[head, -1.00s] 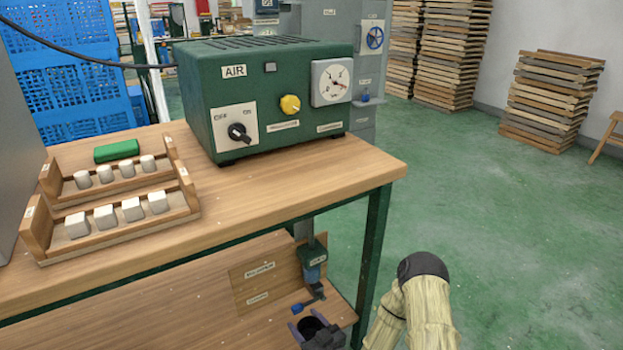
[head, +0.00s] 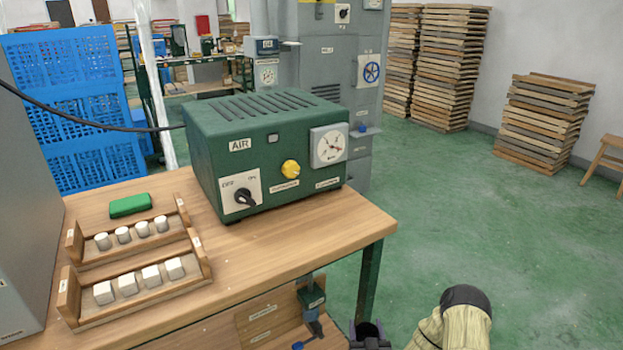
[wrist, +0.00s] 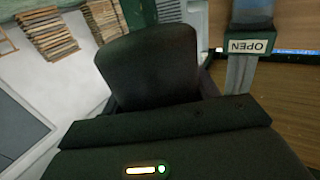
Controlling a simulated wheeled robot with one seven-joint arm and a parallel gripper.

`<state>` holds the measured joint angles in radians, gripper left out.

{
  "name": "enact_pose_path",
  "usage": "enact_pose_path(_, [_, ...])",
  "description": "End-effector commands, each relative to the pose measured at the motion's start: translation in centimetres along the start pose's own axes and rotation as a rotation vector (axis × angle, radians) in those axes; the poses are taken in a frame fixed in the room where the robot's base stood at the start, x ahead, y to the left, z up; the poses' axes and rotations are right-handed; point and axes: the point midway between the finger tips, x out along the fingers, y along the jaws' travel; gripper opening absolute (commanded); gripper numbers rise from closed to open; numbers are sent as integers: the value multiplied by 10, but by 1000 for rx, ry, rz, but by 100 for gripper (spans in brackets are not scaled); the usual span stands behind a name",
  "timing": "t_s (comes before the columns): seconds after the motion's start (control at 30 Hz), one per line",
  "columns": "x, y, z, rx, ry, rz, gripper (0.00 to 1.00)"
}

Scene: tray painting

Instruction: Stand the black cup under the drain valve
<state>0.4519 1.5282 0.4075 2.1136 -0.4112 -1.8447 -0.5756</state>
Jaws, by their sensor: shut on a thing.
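The black cup (head: 367,329) is at the bottom edge of the head view, between the fingers of my gripper (head: 368,337), which is shut on it. In the wrist view the cup (wrist: 150,65) is large and dark and hides what lies behind it. The drain valve (head: 312,325) hangs under the bench's right end, with a blue lever (head: 297,345) low beside it. In the wrist view an upside-down OPEN label (wrist: 247,46) is just right of the cup. In the head view the cup is right of the valve, apart from it. The cup's base is hidden.
The wooden bench (head: 300,237) carries a green AIR unit (head: 225,165), wooden racks of white pieces (head: 190,242) and a green block (head: 130,205). The bench's green leg (head: 369,280) stands close to my gripper. Open green floor (head: 450,200) lies to the right.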

Motion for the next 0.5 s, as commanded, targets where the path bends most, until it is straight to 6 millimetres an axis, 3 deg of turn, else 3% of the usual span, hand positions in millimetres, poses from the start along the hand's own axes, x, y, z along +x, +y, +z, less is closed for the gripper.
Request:
enact_pose_path(0.03, [-3, 0, -17, 1, -5, 0, 37])
enact_pose_path(0.5, [-26, 2, -91, -3, -18, -9, 37])
